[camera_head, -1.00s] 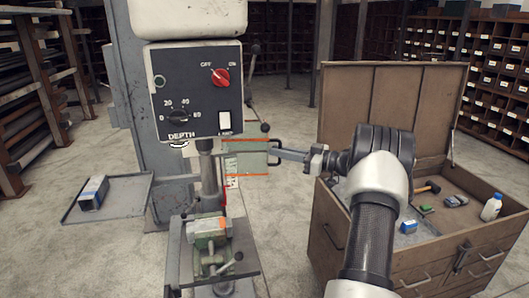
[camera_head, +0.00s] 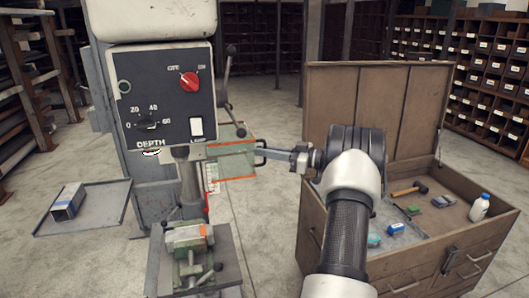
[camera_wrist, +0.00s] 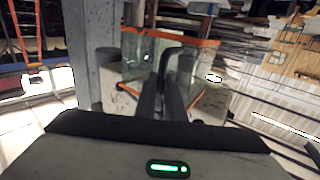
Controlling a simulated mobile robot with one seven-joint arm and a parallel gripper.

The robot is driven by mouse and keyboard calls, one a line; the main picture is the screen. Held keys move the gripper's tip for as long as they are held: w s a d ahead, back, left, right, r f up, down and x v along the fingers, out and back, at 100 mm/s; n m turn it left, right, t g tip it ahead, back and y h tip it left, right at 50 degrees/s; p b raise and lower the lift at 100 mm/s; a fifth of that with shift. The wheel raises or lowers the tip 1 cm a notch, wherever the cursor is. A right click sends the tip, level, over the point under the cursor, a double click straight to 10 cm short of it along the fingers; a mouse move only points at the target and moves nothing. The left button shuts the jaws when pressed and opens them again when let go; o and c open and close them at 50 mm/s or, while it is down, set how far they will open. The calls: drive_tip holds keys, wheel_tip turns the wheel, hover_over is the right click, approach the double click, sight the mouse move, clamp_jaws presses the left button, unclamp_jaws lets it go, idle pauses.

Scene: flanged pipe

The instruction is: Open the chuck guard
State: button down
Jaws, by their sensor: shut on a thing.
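The drill press has a clear chuck guard (camera_head: 228,165) with orange edges, hanging to the right of the spindle column (camera_head: 192,185), below the control box. It stands at an angle out from the column. A dark handle (camera_head: 261,153) is on its right edge. My gripper (camera_head: 263,154) reaches in from the right and is shut on this handle. In the wrist view the guard (camera_wrist: 135,62) stands just beyond my dark fingers (camera_wrist: 163,100), with the handle (camera_wrist: 170,62) between them. The fingers partly hide the handle.
The control box (camera_head: 165,100) with a red switch (camera_head: 189,82) is above left. A vise (camera_head: 190,240) sits below on the table. A wooden tool chest (camera_head: 350,110) with an open lid stands right, holding tools and a bottle (camera_head: 479,207). A side tray (camera_head: 95,215) is left.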

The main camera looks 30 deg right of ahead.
drive_tip(key=shift+r, duration=0.15)
drive_tip(key=c, duration=2.1)
unclamp_jaws()
drive_tip(key=shift+a, duration=0.1)
drive_tip(key=b+v, duration=0.2)
drive_tip(key=v, duration=1.5)
drive_tip(key=shift+s, duration=0.2)
